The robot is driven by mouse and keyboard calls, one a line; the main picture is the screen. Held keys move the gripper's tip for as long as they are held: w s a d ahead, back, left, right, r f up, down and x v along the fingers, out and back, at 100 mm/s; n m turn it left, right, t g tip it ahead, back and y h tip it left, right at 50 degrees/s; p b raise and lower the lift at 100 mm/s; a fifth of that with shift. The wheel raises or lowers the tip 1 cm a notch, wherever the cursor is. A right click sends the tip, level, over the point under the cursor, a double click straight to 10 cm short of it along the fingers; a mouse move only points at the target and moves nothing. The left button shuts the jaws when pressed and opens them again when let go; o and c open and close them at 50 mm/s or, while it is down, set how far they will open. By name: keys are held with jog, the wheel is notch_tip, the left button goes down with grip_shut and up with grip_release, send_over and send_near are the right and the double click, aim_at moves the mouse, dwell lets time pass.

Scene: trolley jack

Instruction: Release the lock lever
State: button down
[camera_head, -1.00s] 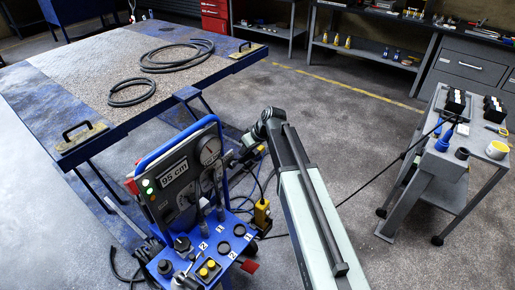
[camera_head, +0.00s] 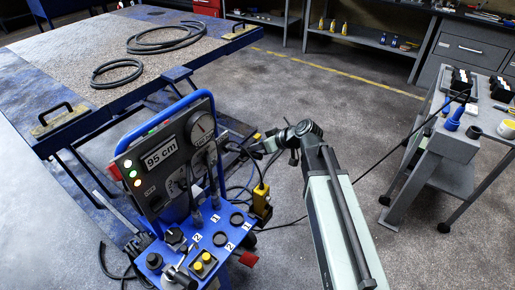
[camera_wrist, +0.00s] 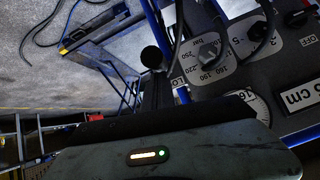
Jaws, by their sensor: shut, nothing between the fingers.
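The blue control stand (camera_head: 232,262) has a dark panel (camera_head: 150,185) with a "95 cm" display and a round gauge (camera_head: 200,127). Levers (camera_head: 213,175) rise at the panel's right side. In the wrist view, a black round knob (camera_wrist: 152,57) shows near a label reading "LO", partly hidden; I cannot tell for sure that it is the lock lever. My gripper (camera_head: 254,149) is shut and empty, just right of the panel, apart from it in the head view. Its fingertips are hard to make out. My gripper's housing fills the bottom of the wrist view.
A blue lift table (camera_head: 60,90) with coiled hoses (camera_head: 165,40) stands behind. A yellow pendant (camera_head: 262,203) and cables hang right of the stand. A grey trolley (camera_head: 440,160) stands at the right. Floor between my arm and the trolley is mostly clear.

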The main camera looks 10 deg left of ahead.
jog(key=shift+s+f, duration=0.5)
jog(key=shift+s, duration=0.05)
jog(key=p+v, duration=0.5)
jog(key=v, duration=0.5)
jog(key=shift+w+d+f, duration=0.25)
jog(key=shift+w+d, duration=0.05)
jog(key=shift+d, duration=0.2)
jog(key=s+d+f+m+g+h, duration=0.1)
jog(key=s+d+f+m+h, duration=0.1)
jog(key=d, duration=0.5)
jog(key=s+d+f+m+g+h+p, duration=0.1)
jog(key=s+d+f+m+h, duration=0.2)
jog(key=d, duration=0.4)
jog(key=s+d+f+m+g+h, duration=0.2)
jog(key=s+d+m+h, duration=0.2)
jog(key=d, duration=0.3)
jog(key=shift+s+f+m, duration=0.2)
jog(key=shift+s+m, duration=0.1)
jog(key=shift+m, duration=0.6)
